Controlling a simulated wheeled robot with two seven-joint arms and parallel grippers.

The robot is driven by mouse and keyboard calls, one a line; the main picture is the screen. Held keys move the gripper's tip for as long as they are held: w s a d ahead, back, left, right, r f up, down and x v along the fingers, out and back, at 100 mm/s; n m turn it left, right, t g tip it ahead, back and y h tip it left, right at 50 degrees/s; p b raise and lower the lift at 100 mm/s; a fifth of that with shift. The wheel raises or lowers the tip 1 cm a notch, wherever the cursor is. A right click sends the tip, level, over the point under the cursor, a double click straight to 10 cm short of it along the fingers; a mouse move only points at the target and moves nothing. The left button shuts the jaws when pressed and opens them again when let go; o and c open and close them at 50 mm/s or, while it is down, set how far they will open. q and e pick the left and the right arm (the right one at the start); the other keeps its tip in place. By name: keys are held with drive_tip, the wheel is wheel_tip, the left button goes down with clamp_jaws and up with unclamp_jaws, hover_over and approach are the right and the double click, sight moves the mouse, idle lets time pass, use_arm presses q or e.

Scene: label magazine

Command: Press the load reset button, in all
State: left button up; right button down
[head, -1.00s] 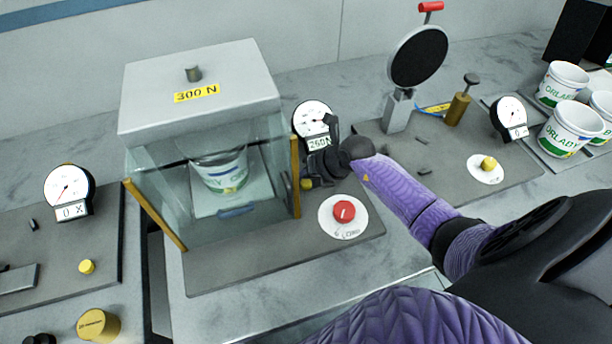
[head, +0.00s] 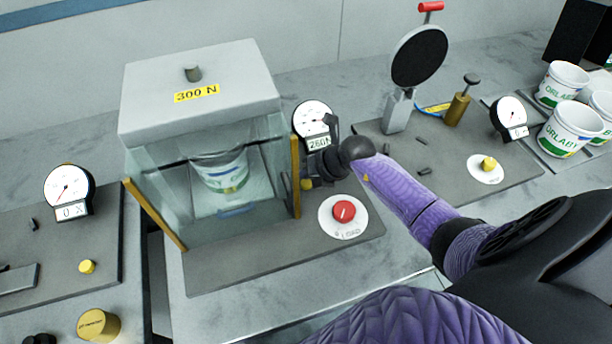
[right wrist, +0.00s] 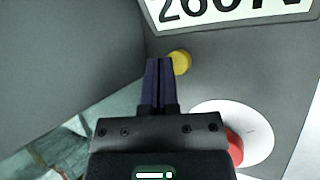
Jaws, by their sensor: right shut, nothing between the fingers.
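A red button (head: 344,211) sits on a white disc (head: 344,231) whose lettering reads LOAD, on the grey plate of the middle station. It also shows at the lower right of the right wrist view (right wrist: 236,148). A small yellow button (head: 307,184) is below the round gauge (head: 312,117), whose display reads 260 N. My right gripper (head: 318,168) is shut and empty above that plate. In the right wrist view, its fingertips (right wrist: 160,64) appear beside the yellow button (right wrist: 181,62); I cannot tell whether they touch it. My left gripper is out of view.
A glass-sided press (head: 197,95) marked 300 N holds a white tub (head: 221,171), left of my right gripper. Yellow posts (head: 295,175) edge it. The right station has a black round plate (head: 419,57) and another yellow button (head: 489,164). White tubs (head: 572,128) stand far right.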

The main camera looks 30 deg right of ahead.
drive_tip(key=shift+f, duration=0.5)
drive_tip(key=shift+b, duration=0.3)
drive_tip(key=shift+f, duration=0.1)
